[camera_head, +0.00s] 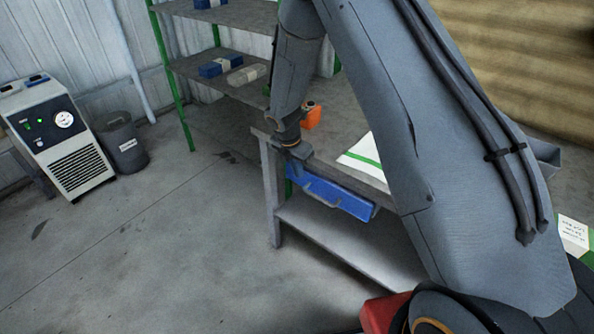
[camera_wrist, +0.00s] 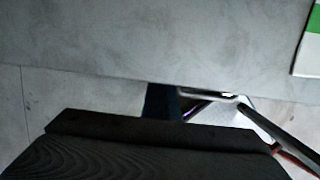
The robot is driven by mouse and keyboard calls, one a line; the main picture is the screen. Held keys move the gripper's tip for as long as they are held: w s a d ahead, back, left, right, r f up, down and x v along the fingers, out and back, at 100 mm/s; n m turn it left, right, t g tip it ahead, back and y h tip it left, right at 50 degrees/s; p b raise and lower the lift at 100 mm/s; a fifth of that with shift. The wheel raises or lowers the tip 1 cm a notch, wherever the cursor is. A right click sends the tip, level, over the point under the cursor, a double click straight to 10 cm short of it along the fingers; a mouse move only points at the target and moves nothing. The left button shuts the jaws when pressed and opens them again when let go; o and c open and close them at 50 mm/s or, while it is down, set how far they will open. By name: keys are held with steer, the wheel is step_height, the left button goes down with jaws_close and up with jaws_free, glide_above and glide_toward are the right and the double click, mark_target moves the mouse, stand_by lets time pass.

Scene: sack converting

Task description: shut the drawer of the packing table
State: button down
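The packing table (camera_head: 268,160) has a grey top and a lower shelf. Its blue drawer (camera_head: 322,192), with a pale bar handle (camera_head: 338,203), sits under the front edge of the top; how far it stands out is hard to tell. My gripper (camera_head: 292,158) points down at the drawer's left end, close to the table edge; contact is unclear. In the wrist view, the table top (camera_wrist: 150,40) fills the upper part, and a dark blue strip of the drawer (camera_wrist: 160,101) shows beside a pale handle (camera_wrist: 213,95). Dark gripper housing hides much below; the fingertips are not clear.
A white sheet with a green stripe (camera_head: 365,157) and an orange object (camera_head: 311,116) lie on the table. A green-posted shelf rack (camera_head: 182,110) stands behind. A cabinet with a gauge (camera_head: 75,170) and a grey bin (camera_head: 123,148) stand left. The floor in front is clear.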

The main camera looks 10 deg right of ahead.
steer(key=s+a+r+b, duration=0.1)
steer(key=s+a+r, duration=0.35)
steer(key=r, duration=0.55)
steer(key=s+d+r+m, duration=0.3)
steer(key=s+m, duration=0.5)
steer(key=m, duration=0.1)
steer(key=s+d+r+m+g+y, duration=0.1)
steer(key=s+d+r+m, duration=0.2)
steer(key=s+m, duration=0.5)
steer(key=s+d+r+m+y, duration=0.1)
steer(key=s+d+r+m, duration=0.2)
steer(key=s+m, duration=0.6)
steer(key=shift+s+d+r+m, duration=0.3)
steer(key=shift+s+d+r, duration=0.1)
steer(key=shift+d, duration=0.8)
